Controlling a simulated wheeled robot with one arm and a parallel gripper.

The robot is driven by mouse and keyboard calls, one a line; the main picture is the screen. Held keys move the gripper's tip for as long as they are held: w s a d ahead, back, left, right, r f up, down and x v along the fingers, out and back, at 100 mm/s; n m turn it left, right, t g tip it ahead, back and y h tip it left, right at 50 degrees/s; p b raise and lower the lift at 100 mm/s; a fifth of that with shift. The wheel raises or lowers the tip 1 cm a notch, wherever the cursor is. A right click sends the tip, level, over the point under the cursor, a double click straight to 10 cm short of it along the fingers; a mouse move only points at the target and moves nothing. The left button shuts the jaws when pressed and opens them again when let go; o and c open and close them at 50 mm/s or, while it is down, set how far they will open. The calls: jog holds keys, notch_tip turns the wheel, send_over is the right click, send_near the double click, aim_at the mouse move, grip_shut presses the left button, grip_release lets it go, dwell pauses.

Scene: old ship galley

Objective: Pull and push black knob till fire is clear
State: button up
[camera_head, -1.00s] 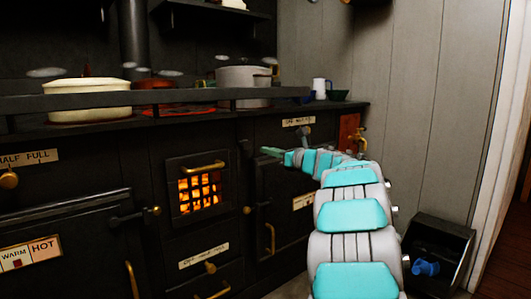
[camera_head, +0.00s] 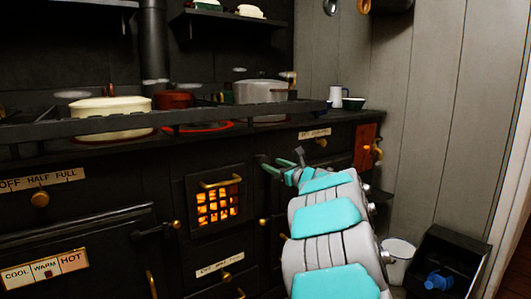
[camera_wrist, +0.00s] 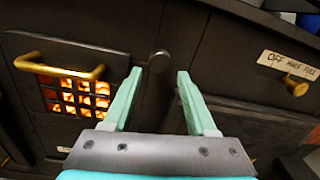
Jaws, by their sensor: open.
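The black knob (camera_wrist: 158,62) is a dark round knob on the black stove front in the wrist view, just beyond and between my fingertips. My gripper (camera_wrist: 158,76) is open with its two mint-green fingers pointing at the knob, and nothing is held. In the head view my gripper (camera_head: 268,165) is at the stove front, right of the fire grate; the knob is hard to make out there. The fire (camera_head: 217,205) glows orange behind the barred grate, which has a brass handle (camera_head: 221,182). The fire also shows at the left in the wrist view (camera_wrist: 85,100).
A brass knob (camera_wrist: 296,86) sits by an "OFF HALF FULL" label at the right. A rail (camera_head: 100,126) runs along the stove's front edge. A cream pot (camera_head: 110,121) and a grey pot (camera_head: 260,92) stand on top. A black bin (camera_head: 447,262) and white bucket (camera_head: 398,262) are at right.

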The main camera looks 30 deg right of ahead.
aim_at(264, 160)
jog(key=shift+o, duration=1)
jog(key=shift+w+a, duration=0.1)
jog(key=shift+w, duration=0.4)
jog(key=shift+w+a+p, duration=0.1)
jog(key=shift+w+p, duration=0.2)
jog(key=shift+w, duration=3.15)
jog(key=shift+c, duration=0.4)
grip_shut()
